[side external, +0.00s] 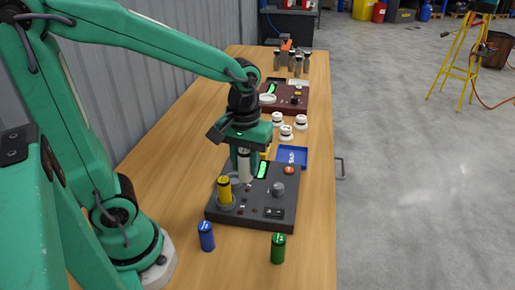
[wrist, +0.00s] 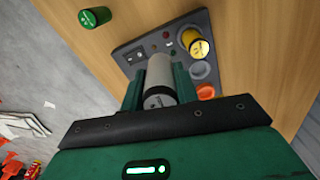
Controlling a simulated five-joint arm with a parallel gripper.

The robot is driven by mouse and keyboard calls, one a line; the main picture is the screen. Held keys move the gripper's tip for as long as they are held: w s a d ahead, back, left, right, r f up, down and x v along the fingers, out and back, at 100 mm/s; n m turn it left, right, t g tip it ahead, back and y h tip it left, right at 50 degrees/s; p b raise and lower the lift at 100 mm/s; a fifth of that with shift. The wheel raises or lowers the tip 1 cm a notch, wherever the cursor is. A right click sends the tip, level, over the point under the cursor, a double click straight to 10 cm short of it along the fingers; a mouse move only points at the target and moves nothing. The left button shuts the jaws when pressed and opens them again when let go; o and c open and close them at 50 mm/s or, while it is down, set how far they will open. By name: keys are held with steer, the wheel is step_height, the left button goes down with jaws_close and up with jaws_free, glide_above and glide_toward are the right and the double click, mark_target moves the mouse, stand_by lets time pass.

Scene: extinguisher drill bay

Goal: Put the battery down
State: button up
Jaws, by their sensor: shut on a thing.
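My gripper (side external: 246,158) is shut on a silver battery (side external: 244,168) with a dark end. The battery is upright above the dark grey panel (side external: 252,218). I cannot tell whether its lower end touches the panel. In the wrist view the silver battery (wrist: 159,80) sits between the green fingers. A yellow battery (side external: 224,189) stands upright in a holder on the panel, left of the held one in the side view; it also shows in the wrist view (wrist: 196,42). A blue battery (side external: 206,237) and a green battery (side external: 278,249) stand on the table in front of the panel.
The panel carries a grey knob (side external: 278,189) and an orange button (side external: 289,171). Behind it are a blue tray (side external: 292,156), several white round devices (side external: 286,132) and a dark red panel (side external: 284,100). The wooden table (side external: 310,225) is clear along its right edge.

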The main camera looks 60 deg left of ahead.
steer(key=w+a+f, duration=0.2)
steer(key=w, duration=1)
steer(key=w+a+f, duration=0.1)
steer(key=w+a, duration=0.1)
steer(key=w, duration=1.1)
steer(key=shift+a+f, duration=0.35)
steer(key=shift+a, duration=0.05)
steer(key=w+a+f, duration=0.1)
steer(key=a+f, duration=0.1)
steer(key=a, duration=0.1)
steer(key=w+a+f, duration=0.1)
steer(key=a+f, duration=0.1)
steer(key=a, duration=0.2)
steer(key=w+a+f, duration=0.1)
steer(key=a+f, duration=0.2)
steer(key=a, duration=0.1)
steer(key=shift+w, duration=0.2)
steer(key=shift+f, duration=2)
steer(key=shift+f, duration=0.1)
